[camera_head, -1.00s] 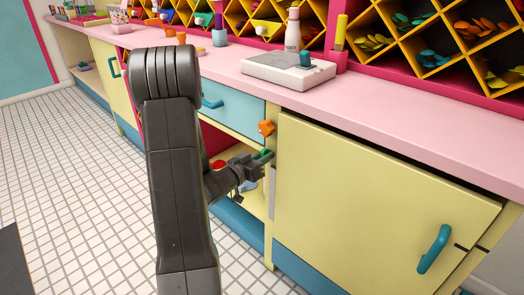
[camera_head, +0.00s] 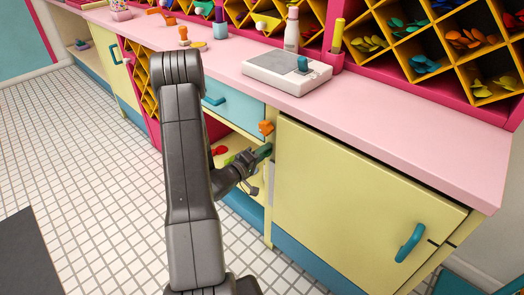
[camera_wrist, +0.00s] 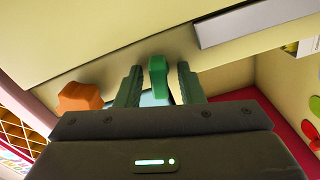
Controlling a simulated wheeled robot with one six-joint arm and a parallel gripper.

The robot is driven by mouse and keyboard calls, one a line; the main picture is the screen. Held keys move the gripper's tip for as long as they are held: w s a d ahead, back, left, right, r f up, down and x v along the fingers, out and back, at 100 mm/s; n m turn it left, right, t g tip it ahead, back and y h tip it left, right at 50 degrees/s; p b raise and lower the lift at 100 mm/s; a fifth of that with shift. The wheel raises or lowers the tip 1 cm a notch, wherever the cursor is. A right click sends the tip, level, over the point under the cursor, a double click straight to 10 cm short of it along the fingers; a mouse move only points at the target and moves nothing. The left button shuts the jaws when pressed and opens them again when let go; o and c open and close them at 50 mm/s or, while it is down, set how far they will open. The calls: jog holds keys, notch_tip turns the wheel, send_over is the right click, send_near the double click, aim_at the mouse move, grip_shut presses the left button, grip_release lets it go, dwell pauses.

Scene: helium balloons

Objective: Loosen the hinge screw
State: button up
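An orange screw knob (camera_head: 266,127) sticks out at the upper left edge of the yellow cupboard door (camera_head: 360,185). It also shows at the left in the wrist view (camera_wrist: 80,96). A green screw knob (camera_wrist: 158,75) is below it at the same door edge. My gripper (camera_wrist: 160,88) is open, with one finger on each side of the green knob. Narrow gaps show between the knob and both fingers. In the head view my gripper (camera_head: 262,152) largely hides the green knob. I cannot tell which knob is the hinge screw.
The pink countertop (camera_head: 420,137) runs above the door and holds a white scale (camera_head: 286,72). A grey metal strip (camera_wrist: 255,18) is close beside my fingers. An open shelf space lies left of the door.

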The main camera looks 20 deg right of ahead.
jog(key=v, duration=0.7)
dwell(0.5)
